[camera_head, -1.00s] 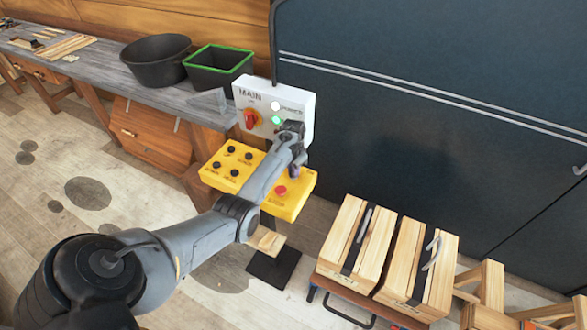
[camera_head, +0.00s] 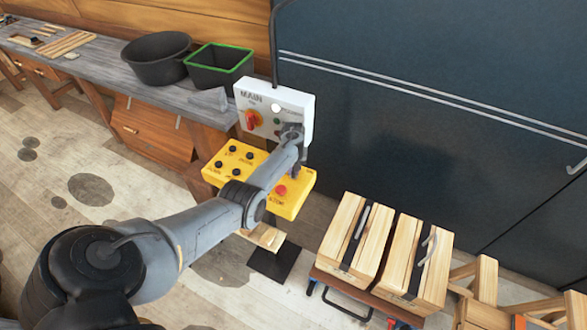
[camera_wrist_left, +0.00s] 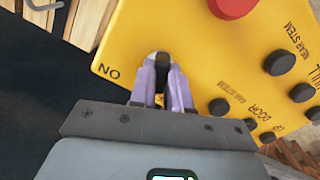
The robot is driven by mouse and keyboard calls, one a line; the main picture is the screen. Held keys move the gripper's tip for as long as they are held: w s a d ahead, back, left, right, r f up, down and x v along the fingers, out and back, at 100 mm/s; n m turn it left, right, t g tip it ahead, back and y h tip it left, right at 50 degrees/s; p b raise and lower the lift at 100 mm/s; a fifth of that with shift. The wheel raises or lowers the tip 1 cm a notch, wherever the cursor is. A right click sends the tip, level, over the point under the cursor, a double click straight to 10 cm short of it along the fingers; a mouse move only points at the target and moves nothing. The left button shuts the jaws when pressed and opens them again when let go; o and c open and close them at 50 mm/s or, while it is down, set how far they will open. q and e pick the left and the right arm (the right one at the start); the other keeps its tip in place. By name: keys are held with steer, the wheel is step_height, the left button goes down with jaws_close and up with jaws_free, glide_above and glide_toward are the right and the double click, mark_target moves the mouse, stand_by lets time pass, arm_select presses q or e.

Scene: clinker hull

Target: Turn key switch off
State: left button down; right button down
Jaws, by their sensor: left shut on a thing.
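The yellow control panel (camera_head: 232,172) stands in front of the bench's end, below the white MAIN box (camera_head: 272,92). In the left wrist view the yellow panel (camera_wrist_left: 205,50) fills the right side. The key switch (camera_wrist_left: 152,54) sits near its edge by the "ON" label, partly hidden by the fingers. My left gripper (camera_wrist_left: 163,74) has its purple fingers shut on the switch's dark key. In the head view my left gripper (camera_head: 297,166) is at the panel's right end, mostly hidden behind my own wrist. My right gripper is not in view.
A red stop button (camera_head: 280,190) and several black buttons share the panel. The box has a red rotary switch (camera_head: 252,120), a bright white lamp (camera_head: 276,107) and a dark green lamp (camera_head: 277,121).

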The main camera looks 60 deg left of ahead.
arm_select(q)
steer(key=shift+f+n, duration=0.2)
steer(key=shift+n, duration=0.3)
steer(key=shift+s, duration=0.1)
steer(key=c, duration=1.1)
jaws_free()
steer(key=shift+r, duration=0.1)
steer(key=shift+r+p, duration=0.3)
steer(key=shift+r, duration=5.1)
